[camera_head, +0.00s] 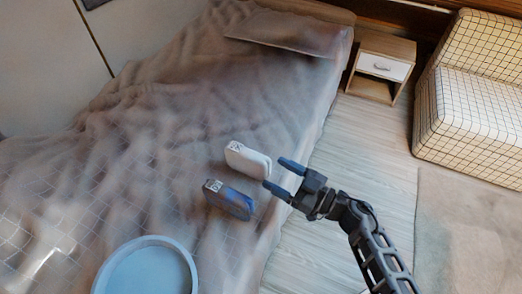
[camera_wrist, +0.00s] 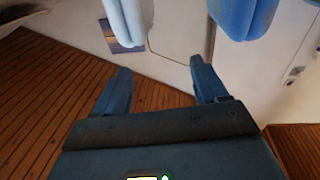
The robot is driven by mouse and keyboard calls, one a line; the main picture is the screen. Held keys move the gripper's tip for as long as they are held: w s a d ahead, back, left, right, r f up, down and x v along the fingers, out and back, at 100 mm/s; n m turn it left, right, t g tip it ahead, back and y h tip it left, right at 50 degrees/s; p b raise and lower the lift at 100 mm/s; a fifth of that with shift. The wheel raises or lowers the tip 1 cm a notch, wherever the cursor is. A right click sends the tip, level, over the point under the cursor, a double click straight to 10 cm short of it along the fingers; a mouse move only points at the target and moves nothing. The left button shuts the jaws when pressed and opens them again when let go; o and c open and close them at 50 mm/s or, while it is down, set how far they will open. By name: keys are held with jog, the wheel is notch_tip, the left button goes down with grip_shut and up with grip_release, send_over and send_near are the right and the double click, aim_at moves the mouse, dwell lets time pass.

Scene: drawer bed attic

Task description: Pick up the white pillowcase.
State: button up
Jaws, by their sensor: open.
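The white pillowcase (camera_head: 248,160), a small folded white bundle with a tag-like patch, lies on the bed near its right edge. In the wrist view, what appears to be the same white bundle (camera_wrist: 128,18) is cut off by the top edge. My gripper (camera_head: 276,174) is open and empty just right of the pillowcase, its two dark fingers pointing left toward the bed. In the wrist view, nothing lies between the fingers (camera_wrist: 161,72). I cannot tell the gripper's exact height above the bed.
A blue folded bundle (camera_head: 229,200) lies just below the pillowcase; it also shows in the wrist view (camera_wrist: 243,14). A round light-blue basin (camera_head: 146,270) is at the bottom. A pillow (camera_head: 290,34), nightstand (camera_head: 382,58) and checked armchair (camera_head: 470,90) are farther back. Floor is clear beside the bed.

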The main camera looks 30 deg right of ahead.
aim_at(253, 154)
jog(key=shift+g, duration=0.5)
jog(key=shift+w+d+f, duration=0.3)
jog(key=shift+w+d, duration=0.05)
jog(key=shift+w, duration=0.35)
jog(key=shift+w+d+f, duration=0.25)
jog(key=shift+w+d, duration=0.1)
jog(key=shift+w, duration=0.3)
jog(key=shift+w+d+f, duration=0.3)
jog(key=shift+w+d, duration=0.05)
jog(key=shift+w, duration=0.35)
jog(key=shift+y, duration=0.4)
jog(key=shift+a+f+b+x, duration=0.1)
jog(key=shift+b+x, duration=0.35)
jog(key=shift+x, duration=1.5)
jog(key=shift+a+f+b+x, duration=0.15)
jog(key=shift+b+x, duration=0.3)
jog(key=shift+x, duration=1.45)
jog(key=shift+s+d, duration=0.1)
jog(key=shift+c, duration=0.3)
jog(key=c, duration=1.1)
